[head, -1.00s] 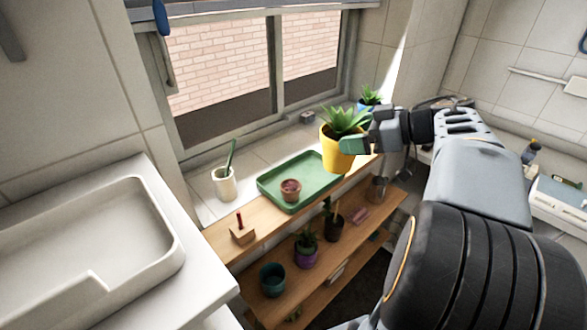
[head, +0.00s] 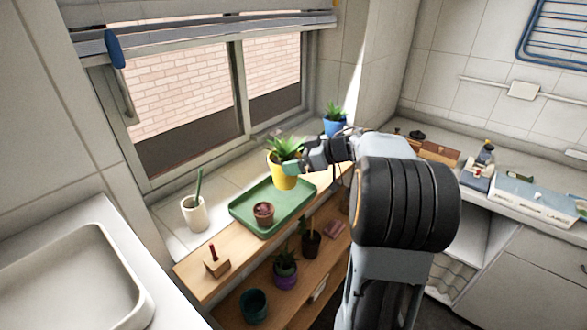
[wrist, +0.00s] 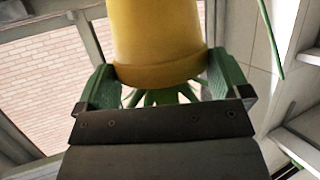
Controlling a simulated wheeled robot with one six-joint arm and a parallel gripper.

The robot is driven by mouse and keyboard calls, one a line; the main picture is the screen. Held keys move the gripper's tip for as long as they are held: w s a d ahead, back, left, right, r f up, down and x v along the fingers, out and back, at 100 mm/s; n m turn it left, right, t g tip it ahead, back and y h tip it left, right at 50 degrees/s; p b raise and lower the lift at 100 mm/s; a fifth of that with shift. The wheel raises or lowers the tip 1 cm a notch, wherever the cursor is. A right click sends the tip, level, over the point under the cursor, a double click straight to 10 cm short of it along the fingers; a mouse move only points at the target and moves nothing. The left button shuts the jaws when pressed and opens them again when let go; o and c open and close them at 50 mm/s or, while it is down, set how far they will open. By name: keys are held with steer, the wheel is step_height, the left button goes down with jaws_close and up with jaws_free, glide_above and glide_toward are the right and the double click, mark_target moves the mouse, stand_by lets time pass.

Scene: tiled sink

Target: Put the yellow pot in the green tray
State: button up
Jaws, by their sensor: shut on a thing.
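The yellow pot (head: 284,177) holds a green spiky plant and is upright in the head view. My gripper (head: 292,168) is shut on it from the right. In the wrist view the yellow pot (wrist: 157,45) fills the space between the two green fingers of my gripper (wrist: 163,75). The green tray (head: 243,221) lies on the windowsill ledge, with a small brown pot (head: 264,213) standing in it.
A white pot (head: 194,215) stands left of the tray, and a blue pot (head: 334,127) stands behind at the right. Lower shelves hold several pots.

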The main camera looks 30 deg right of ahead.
steer(key=f, duration=0.1)
steer(key=w+f, duration=0.1)
steer(key=f, duration=0.1)
steer(key=shift+f, duration=0.55)
steer(key=shift+s+f, duration=0.1)
steer(key=shift+f, duration=0.05)
steer(key=o, duration=1.2)
steer(key=shift+c, duration=0.2)
